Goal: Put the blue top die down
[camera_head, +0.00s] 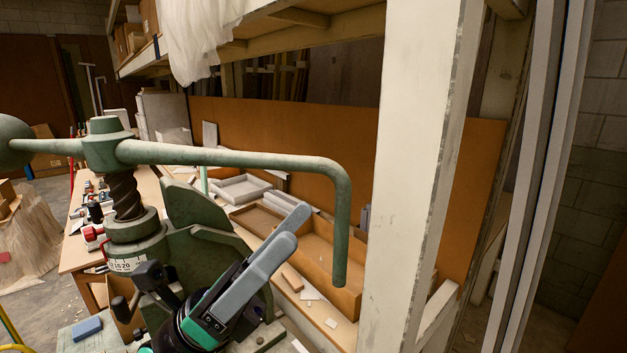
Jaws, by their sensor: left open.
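A small blue block (86,328), which looks like the blue top die, lies flat on a pale speckled surface (112,343) at the lower left. My left gripper (293,228) is in the lower middle, in front of the green fly press (186,240). Its two grey fingers point up and to the right, apart, with nothing visible between them. The gripper is well to the right of the blue block and not touching it. The gripper and its wrist hide the lower part of the press. My right gripper is not in view.
The press's long green handle (240,157) arches above my left gripper and bends down on its right. A pale upright post (410,170) stands to the right. Behind is a bench with wooden trays (318,262) and loose small pieces. Tools lie on the left bench end.

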